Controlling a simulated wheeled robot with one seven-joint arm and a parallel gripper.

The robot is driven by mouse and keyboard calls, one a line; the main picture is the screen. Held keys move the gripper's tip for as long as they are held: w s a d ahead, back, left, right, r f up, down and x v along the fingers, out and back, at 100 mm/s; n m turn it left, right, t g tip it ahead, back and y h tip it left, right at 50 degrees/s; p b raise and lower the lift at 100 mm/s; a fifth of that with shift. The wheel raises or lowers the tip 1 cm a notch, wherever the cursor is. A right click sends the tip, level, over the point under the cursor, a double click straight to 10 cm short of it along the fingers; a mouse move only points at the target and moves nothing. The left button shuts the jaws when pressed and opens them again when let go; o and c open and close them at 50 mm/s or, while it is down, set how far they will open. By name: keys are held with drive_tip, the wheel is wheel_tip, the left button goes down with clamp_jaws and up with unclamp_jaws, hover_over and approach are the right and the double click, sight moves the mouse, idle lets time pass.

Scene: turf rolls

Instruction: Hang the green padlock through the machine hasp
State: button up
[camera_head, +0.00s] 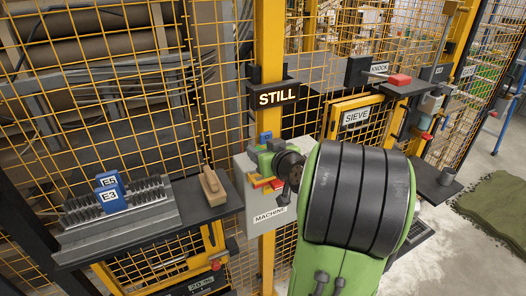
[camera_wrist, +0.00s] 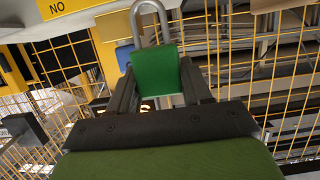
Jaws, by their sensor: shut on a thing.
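The green padlock (camera_wrist: 155,68) is between the two dark fingers of my gripper (camera_wrist: 158,76), which is shut on its body. In the wrist view its grey shackle points away from my gripper. A blue thing (camera_wrist: 124,56) shows behind it. In the head view my gripper (camera_head: 287,168) is in front of the grey box labelled MACHINE (camera_head: 269,217) on the yellow post. Green, blue and red patches cluster there, partly behind my gripper. The hasp cannot be made out clearly, and I cannot tell whether the shackle touches it.
Yellow mesh fence stands behind. Green turf (camera_head: 497,212) lies on the floor.

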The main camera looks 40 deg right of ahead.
drive_tip(key=shift+f+b, duration=2.65)
drive_tip(key=shift+b, duration=0.4)
drive_tip(key=o, duration=1.2)
drive_tip(key=shift+r, duration=0.1)
drive_tip(key=shift+s, duration=0.15)
drive_tip(key=b+v, duration=0.1)
drive_tip(key=v, duration=1.4)
drive_tip(key=shift+s+a+r, duration=0.1)
drive_tip(key=shift+s+a, duration=0.1)
drive_tip(key=shift+a, duration=0.05)
